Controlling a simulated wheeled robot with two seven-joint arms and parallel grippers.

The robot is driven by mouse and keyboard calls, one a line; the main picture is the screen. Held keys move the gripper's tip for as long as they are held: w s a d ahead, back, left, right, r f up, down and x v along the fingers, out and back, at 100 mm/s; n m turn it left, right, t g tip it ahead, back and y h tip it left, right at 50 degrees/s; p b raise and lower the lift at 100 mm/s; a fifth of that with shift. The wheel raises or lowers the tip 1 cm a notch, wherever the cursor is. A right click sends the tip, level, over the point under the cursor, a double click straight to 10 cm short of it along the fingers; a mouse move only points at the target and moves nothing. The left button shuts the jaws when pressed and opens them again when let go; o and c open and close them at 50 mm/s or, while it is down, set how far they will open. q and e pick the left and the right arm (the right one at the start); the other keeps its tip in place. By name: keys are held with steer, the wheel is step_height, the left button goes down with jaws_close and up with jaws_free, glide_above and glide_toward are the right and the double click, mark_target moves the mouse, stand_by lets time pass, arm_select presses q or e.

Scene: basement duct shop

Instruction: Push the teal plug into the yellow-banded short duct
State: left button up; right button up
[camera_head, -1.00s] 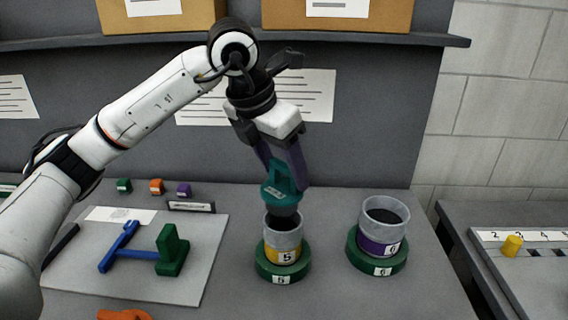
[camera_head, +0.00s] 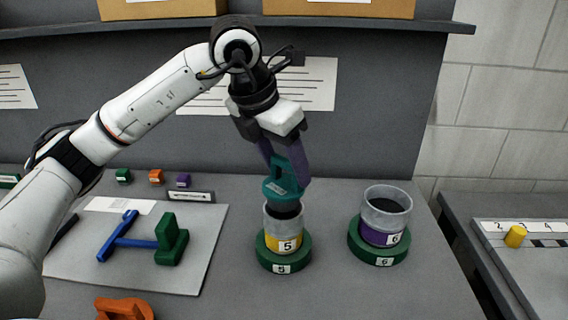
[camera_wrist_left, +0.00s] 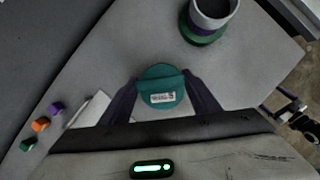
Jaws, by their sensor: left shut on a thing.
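The teal plug (camera_head: 283,188) has a teal top with a handle and a dark lower part. My left gripper (camera_head: 289,172) is shut on its handle, directly above the yellow-banded short duct (camera_head: 283,240). The plug's dark lower part appears to be at or just inside the duct's mouth; its teal flange is still above the rim. The duct, marked 5, stands upright in a green ring base (camera_head: 270,263). In the left wrist view, the plug (camera_wrist_left: 161,88) sits between the fingers and hides the duct. My right gripper is not in view.
A purple-banded duct (camera_head: 386,214) marked 6 stands in its own green base (camera_head: 379,253) to the right. A grey board (camera_head: 130,270) at left holds a blue tool (camera_head: 133,241) and a green block (camera_head: 171,243). An orange piece (camera_head: 124,309) lies at the front.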

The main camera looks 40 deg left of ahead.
mark_target(285, 184)
arm_select(q)
steer(key=shift+f, duration=0.1)
stand_by(0.3)
steer(key=shift+f+b, duration=1.6)
steer(key=shift+f, duration=0.25)
steer(key=shift+f, duration=0.15)
steer(key=o, duration=1.6)
steer(key=shift+o, duration=0.2)
